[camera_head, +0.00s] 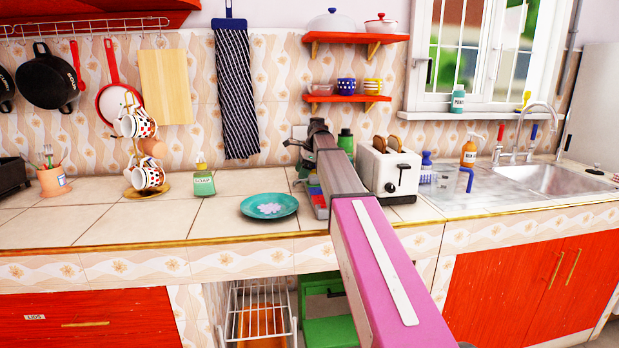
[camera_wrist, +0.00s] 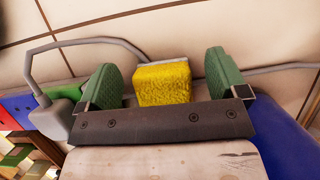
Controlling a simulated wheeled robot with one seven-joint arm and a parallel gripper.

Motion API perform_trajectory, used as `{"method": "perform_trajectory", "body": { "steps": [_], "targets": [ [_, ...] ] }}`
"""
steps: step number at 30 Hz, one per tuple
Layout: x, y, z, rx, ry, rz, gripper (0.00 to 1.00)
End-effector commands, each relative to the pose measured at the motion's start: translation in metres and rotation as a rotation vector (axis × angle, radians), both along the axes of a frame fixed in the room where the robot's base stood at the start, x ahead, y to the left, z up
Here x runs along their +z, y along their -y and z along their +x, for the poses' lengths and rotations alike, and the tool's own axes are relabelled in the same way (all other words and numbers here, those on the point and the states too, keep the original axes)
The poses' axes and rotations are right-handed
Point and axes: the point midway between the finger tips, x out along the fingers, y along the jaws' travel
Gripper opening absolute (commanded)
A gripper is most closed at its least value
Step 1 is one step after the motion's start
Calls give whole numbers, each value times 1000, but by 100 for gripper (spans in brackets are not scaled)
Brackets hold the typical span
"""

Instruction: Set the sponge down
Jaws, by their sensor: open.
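The yellow sponge (camera_wrist: 163,84), with a grey-white far edge, shows in the wrist view between the two green finger pads of my gripper (camera_wrist: 161,66). My gripper is open, with a gap on each side of the sponge. The sponge's lower part is hidden behind the dark gripper bar, and I cannot tell what it rests on. In the head view my arm reaches over the counter (camera_head: 225,222) beside the toaster. The arm hides the gripper's fingers there, and I cannot make out the sponge.
A white toaster (camera_head: 388,170) stands right of my arm, and a teal plate (camera_head: 269,206) lies to the left. A soap bottle (camera_head: 203,182) and a cup stand (camera_head: 146,160) are farther left. A grey cable (camera_wrist: 82,42) runs behind the gripper. The left front counter is clear.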

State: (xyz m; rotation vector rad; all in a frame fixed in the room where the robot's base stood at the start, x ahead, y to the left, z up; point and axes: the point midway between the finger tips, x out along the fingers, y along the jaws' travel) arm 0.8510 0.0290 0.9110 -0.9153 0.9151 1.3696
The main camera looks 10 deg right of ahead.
Motion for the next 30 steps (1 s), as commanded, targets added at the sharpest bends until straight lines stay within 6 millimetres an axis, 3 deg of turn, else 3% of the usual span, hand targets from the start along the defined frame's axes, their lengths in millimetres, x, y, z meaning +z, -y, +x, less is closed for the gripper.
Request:
{"method": "perform_trajectory", "body": {
  "steps": [1,2,6,9,20,27,30],
  "targets": [
    [0,0,0,0,0,0,92],
    [0,0,0,0,0,0,85],
    [0,0,0,0,0,0,39],
    [0,0,0,0,0,0,35],
    [6,0,0,0,0,0,35],
    [41,0,1,0,2,0,35],
    [54,-18,-14,3,2,0,35]
  ]
}}
